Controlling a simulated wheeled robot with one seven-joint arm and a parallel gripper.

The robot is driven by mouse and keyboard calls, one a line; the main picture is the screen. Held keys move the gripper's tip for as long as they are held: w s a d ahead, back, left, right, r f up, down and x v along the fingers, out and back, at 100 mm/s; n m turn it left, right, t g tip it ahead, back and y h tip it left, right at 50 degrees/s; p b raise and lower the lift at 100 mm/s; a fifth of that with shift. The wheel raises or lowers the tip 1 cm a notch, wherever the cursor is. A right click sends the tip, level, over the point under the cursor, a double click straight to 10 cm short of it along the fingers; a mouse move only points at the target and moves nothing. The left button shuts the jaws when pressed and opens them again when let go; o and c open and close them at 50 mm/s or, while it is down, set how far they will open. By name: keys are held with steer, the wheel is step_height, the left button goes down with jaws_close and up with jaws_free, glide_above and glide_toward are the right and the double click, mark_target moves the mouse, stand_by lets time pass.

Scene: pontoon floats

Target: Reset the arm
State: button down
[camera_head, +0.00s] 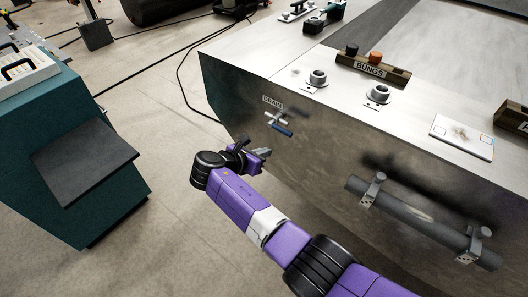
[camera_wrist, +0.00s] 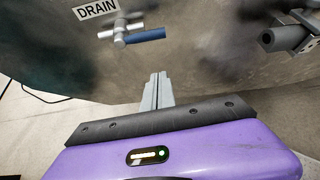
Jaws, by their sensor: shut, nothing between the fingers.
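My purple arm reaches in from the lower right in the head view. My gripper (camera_head: 262,153) is shut and empty, apart from the metal side panel of the float (camera_head: 325,150) and just below its drain valve. In the wrist view my gripper (camera_wrist: 157,77) shows as two grey fingers close together with nothing between them. The drain valve (camera_head: 278,122) has a blue-ended handle lying crosswise under a DRAIN label (camera_head: 272,100). It also shows in the wrist view (camera_wrist: 130,36), above and left of the fingertips.
A grey pipe (camera_head: 415,220) in two clamps runs along the panel at right. Fittings and a BUNGS tray (camera_head: 372,68) stand on top. A teal cabinet (camera_head: 85,170) stands at left. The floor (camera_head: 175,110) between is mostly clear, with black cables.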

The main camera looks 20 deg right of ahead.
stand_by(0.4)
steer(key=w+a+r+m+t+y, duration=0.1)
steer(key=w+a+m+t+y, duration=0.4)
steer(key=a, duration=0.5)
steer(key=s+a+f+m+t+y, duration=0.1)
steer(key=s+a+f+m+y, duration=0.1)
steer(key=s+m+y, duration=0.35)
steer(key=s+a+f+m+t+y, duration=0.1)
steer(key=s+a+m+y, duration=0.15)
steer(key=s, duration=0.55)
steer(key=s+d+r+m+h+b, duration=0.1)
steer(key=s+d+r+m, duration=0.3)
steer(key=s, duration=1)
steer(key=s+d+r+m+h, duration=0.1)
steer(key=s+d+r+m, duration=0.2)
steer(key=s+d, duration=0.5)
steer(key=s+d+r+m+t+h+b, duration=0.1)
steer(key=s+d+r+m, duration=0.3)
steer(key=s, duration=1.6)
steer(key=shift+s+d+r+m+b, duration=0.35)
steer(key=shift+d+m, duration=0.45)
steer(key=shift+d, duration=0.3)
